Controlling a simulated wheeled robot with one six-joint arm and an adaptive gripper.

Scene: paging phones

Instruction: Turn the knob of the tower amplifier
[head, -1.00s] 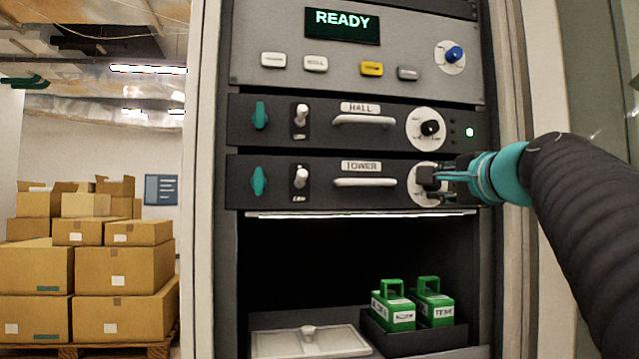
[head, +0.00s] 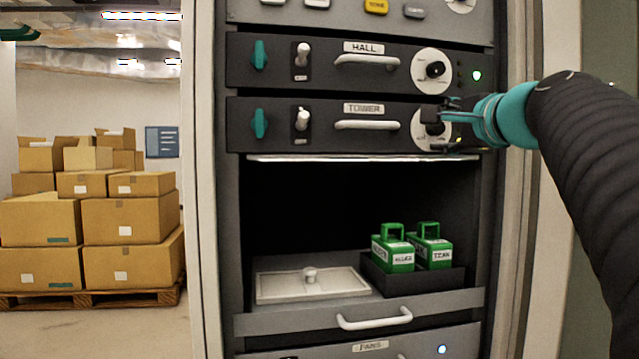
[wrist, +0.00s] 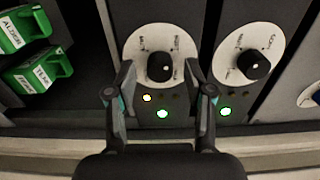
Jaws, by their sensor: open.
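The tower amplifier (head: 200,140) is the dark rack unit labelled TOWER, below the HALL unit. Its black knob (head: 433,127) sits on a white round dial at the unit's right end, partly covered by my gripper (head: 440,118). In the wrist view the tower knob (wrist: 160,67) stands between the two open fingers of my gripper (wrist: 160,78), with a visible gap on each side. The knob's white mark is on its right side there. An amber and a green light (wrist: 162,114) glow beside the dial.
The hall amplifier's knob (head: 435,70) is close above, and on the right in the wrist view. Below is an open bay with green-handled blocks (head: 392,250) and a pale lidded tray (head: 312,283). Boxes (head: 125,220) stand on a pallet at left.

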